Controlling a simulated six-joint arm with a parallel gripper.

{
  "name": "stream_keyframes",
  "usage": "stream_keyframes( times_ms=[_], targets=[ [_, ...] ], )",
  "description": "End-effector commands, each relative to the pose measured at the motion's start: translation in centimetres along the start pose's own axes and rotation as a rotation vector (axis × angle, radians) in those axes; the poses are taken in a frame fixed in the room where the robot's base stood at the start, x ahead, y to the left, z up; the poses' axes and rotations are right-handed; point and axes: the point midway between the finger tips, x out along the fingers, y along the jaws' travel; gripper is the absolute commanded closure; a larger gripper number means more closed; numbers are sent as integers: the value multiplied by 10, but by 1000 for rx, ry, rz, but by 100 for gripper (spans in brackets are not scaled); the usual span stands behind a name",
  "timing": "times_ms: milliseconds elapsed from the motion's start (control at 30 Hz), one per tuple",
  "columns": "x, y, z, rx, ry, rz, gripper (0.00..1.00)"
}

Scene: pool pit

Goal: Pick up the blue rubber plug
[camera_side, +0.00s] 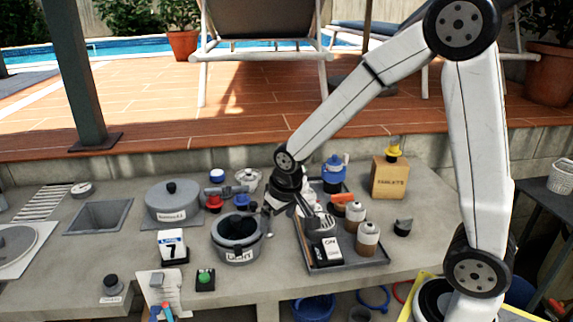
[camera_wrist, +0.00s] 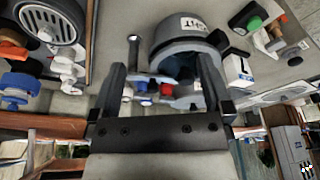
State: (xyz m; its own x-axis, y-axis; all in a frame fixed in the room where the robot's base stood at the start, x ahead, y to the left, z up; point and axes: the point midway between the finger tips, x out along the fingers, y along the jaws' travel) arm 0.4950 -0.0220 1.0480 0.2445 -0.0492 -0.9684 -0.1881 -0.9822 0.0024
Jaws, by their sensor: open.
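Several small blue things show, and I cannot tell for sure which is the rubber plug. A small dark blue piece (camera_side: 242,199) stands behind the grey pot in the side view, beside a red-and-blue valve fitting. In the wrist view, a small blue piece (camera_wrist: 148,86) shows between my fingers, next to a red one (camera_wrist: 167,88), both beyond the fingertips and partly hidden. My gripper (camera_side: 284,216) is open and empty, above the counter between the pot and the dark tray.
The grey pot (camera_side: 237,255) stands close to my gripper's left. The dark tray (camera_side: 350,264) to the right holds bottles and a switch box. A lidded round can (camera_side: 172,200), a number 7 block (camera_side: 172,246) and a green button (camera_side: 205,279) stand left. A tablets box (camera_side: 390,180) stands right.

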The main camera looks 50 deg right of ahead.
Motion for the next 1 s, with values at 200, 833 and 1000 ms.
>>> stream_keyframes(
  times_ms=[200, 833, 1000],
  targets=[
    [14, 8, -61, 119, 17, 36, 0],
    [61, 50, -203, 476, 105, 156, 0],
    [70, 60, -221, 541, 125, 179, 0]
  ],
)
